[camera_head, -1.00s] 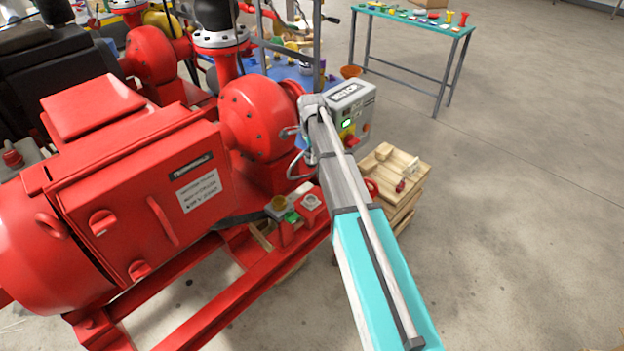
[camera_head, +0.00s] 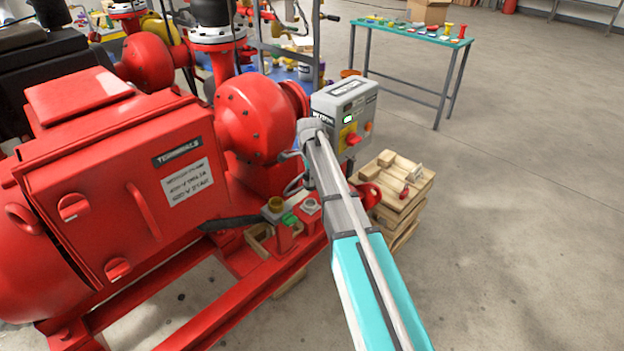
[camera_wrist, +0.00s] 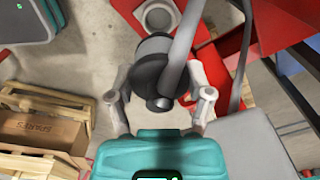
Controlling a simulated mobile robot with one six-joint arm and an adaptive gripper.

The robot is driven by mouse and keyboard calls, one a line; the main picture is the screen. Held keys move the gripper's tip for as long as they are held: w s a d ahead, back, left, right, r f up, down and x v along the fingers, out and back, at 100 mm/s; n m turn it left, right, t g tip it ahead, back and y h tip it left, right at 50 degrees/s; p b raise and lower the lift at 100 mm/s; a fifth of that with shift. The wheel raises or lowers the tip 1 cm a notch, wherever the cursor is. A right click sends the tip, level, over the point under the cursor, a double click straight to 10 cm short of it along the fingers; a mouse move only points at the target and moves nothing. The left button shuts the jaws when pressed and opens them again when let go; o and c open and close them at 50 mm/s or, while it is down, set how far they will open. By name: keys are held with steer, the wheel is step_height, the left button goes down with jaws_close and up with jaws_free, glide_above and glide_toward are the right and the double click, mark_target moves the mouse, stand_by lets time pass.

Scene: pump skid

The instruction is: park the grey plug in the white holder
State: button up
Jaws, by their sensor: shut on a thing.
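The grey plug (camera_wrist: 156,46) is between the fingers of my gripper (camera_wrist: 157,74) in the wrist view, which is shut on it. The plug has a dark body, and a thick grey cable runs from it up the picture. The white holder is a pale ring on a red block (camera_head: 309,206), low on the red skid in the head view. In the wrist view a pale ring (camera_wrist: 158,14) shows just beyond the plug, apart from it in the picture. My arm hides most of the gripper in the head view.
A brass-coloured socket (camera_head: 275,206) and a green part (camera_head: 290,219) sit left of the holder. A grey control box (camera_head: 346,115) stands close behind my wrist. A wooden pallet stack (camera_head: 412,181) is to the right. The red terminal box (camera_head: 115,185) is at left.

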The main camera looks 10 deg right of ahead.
mark_target(310, 189)
steer(key=shift+f, duration=0.2)
step_height(310, 189, down, 5)
steer(key=b, duration=0.5)
steer(key=shift+f+b, duration=0.2)
steer(key=shift+b, duration=0.15)
steer(key=shift+r, duration=0.2)
steer(key=shift+s, duration=0.1)
stand_by(1.0)
steer(key=shift+f+b, duration=1.6)
steer(key=shift+f, duration=0.15)
stand_by(0.8)
steer(key=o, duration=1.3)
steer(key=shift+r, duration=0.1)
